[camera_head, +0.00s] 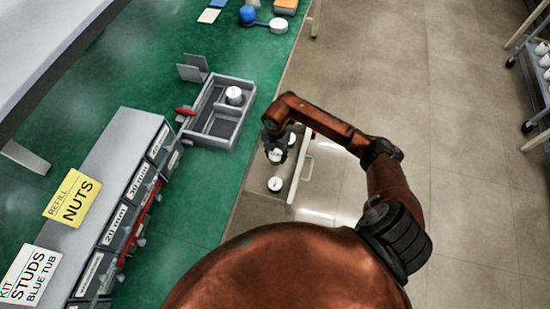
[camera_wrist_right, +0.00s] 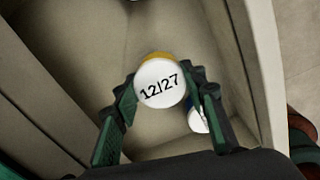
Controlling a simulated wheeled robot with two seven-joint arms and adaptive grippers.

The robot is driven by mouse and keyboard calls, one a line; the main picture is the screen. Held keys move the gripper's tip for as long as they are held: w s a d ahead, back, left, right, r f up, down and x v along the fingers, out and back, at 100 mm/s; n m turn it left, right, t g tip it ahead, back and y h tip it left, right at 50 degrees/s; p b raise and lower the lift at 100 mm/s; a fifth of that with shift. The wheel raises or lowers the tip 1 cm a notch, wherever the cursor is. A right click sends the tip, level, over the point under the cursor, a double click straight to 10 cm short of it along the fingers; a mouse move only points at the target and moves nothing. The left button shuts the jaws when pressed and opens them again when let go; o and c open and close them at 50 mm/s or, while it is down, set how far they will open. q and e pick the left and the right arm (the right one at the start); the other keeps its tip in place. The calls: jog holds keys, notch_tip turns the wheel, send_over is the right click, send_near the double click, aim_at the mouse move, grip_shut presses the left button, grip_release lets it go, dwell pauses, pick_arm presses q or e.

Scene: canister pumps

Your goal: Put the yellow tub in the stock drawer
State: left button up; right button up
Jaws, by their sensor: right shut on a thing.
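The yellow tub (camera_wrist_right: 160,82) has a white lid marked 12/27, with a strip of yellow side showing. My right gripper (camera_wrist_right: 160,100) is shut on it, one finger on each side. In the head view my right gripper (camera_head: 276,150) reaches into the open drawer (camera_head: 301,165) beside the bench; the tub's white lid (camera_head: 275,156) shows at its fingers. The wrist view shows the drawer's inner wall (camera_wrist_right: 250,50) around the tub. Whether the tub touches the drawer floor I cannot tell. My left gripper is out of view.
A white-lidded tub (camera_head: 275,184) stands in the near part of the drawer. A blue-sided tub (camera_wrist_right: 198,120) is close beside the held one in the wrist view. A grey divided tray (camera_head: 232,134) with a white-lidded tub (camera_head: 234,96) sits on the green bench.

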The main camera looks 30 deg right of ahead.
aim_at(276, 159)
jog(key=f, duration=0.2)
jog(key=f+b, duration=0.1)
jog(key=f, duration=0.1)
jog(key=shift+w+d, duration=0.1)
jog(key=shift+w, duration=0.15)
jog(key=shift+r, duration=0.15)
jog(key=o, duration=1.2)
notch_tip(276, 159, up, 12)
jog(key=p, duration=0.2)
jog(key=shift+p, duration=0.4)
